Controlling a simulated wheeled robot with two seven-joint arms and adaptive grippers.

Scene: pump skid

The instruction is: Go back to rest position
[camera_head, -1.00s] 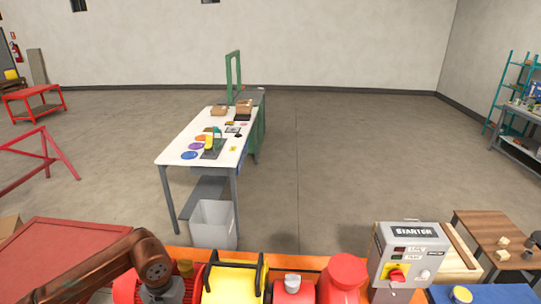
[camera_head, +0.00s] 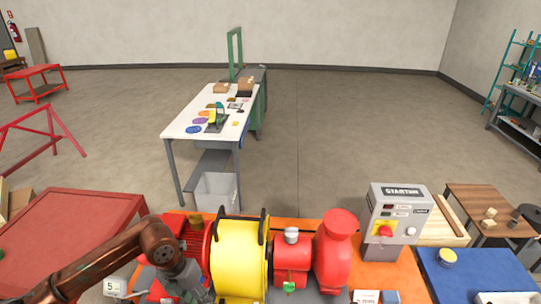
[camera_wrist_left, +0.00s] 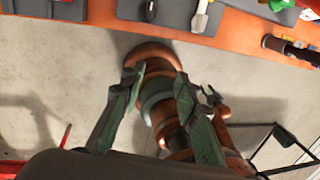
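My left arm comes in from the lower left in the head view. Its gripper (camera_head: 190,288) is low in the picture, at the left end of the orange pump skid (camera_head: 402,276), and partly cut off by the bottom edge. In the left wrist view the left gripper's two green-grey fingers (camera_wrist_left: 160,76) stand apart with nothing held between them. Copper-coloured links of my own body show behind them, over the grey floor.
The skid carries a yellow guard (camera_head: 240,258), a red pump (camera_head: 332,252) and a grey starter box (camera_head: 397,215). A red table (camera_head: 65,235) stands left, a wooden table (camera_head: 490,205) right. A white table (camera_head: 180,129) and grey bin (camera_head: 216,193) stand ahead. Open floor lies between.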

